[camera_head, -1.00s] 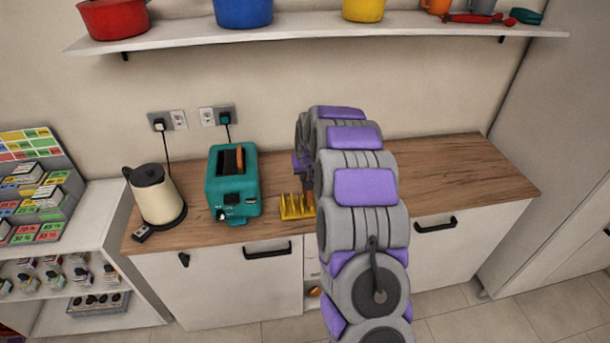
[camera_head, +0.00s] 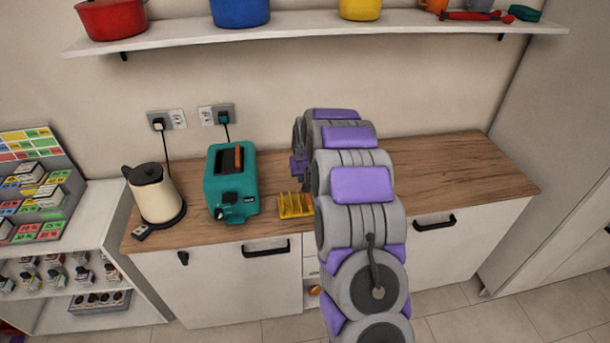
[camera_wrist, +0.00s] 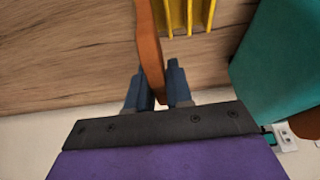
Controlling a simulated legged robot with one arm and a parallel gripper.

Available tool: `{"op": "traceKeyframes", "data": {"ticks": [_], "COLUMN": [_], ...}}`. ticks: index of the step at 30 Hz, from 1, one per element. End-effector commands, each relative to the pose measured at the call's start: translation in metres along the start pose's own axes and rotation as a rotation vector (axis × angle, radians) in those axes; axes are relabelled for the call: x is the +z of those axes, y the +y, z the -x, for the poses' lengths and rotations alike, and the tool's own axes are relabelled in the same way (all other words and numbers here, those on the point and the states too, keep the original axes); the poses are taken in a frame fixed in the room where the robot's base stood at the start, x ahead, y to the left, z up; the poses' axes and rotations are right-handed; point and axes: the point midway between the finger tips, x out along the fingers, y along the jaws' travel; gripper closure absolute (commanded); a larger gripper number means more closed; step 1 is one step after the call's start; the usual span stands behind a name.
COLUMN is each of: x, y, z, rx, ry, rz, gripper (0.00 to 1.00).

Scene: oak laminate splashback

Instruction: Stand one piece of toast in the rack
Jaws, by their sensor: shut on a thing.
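My gripper (camera_wrist: 160,88) is shut on a brown piece of toast (camera_wrist: 150,50), seen nearly edge-on between the blue fingers. The yellow rack (camera_wrist: 188,14) shows at the top of the wrist view, just right of the toast, with its far part cut off. I cannot tell whether the toast touches it. In the head view, the rack (camera_head: 294,206) stands near the counter's front edge, just right of the toaster. My gripper (camera_head: 298,165) is partly hidden by my arm there, and the held toast is hard to make out. Another piece of toast (camera_head: 238,157) pokes out of the teal toaster (camera_head: 231,190).
The teal toaster also fills the right of the wrist view (camera_wrist: 280,60). A cream kettle (camera_head: 156,195) stands at the counter's left end. The wooden counter (camera_head: 460,180) is clear to the right of my arm. A shelf with pots (camera_head: 320,29) runs above.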

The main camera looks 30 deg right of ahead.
Motion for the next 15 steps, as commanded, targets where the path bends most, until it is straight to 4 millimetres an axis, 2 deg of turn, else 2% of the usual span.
{"op": "traceKeyframes", "data": {"ticks": [1,15], "x": [0.0123,0.0156], "y": [-0.0014,-0.0022], "z": [-0.0091,-0.0117], "rx": [-0.001,-0.001], "ry": [-0.03,-0.037], "rz": [-0.001,-0.001], "gripper": [1.0,1.0]}}
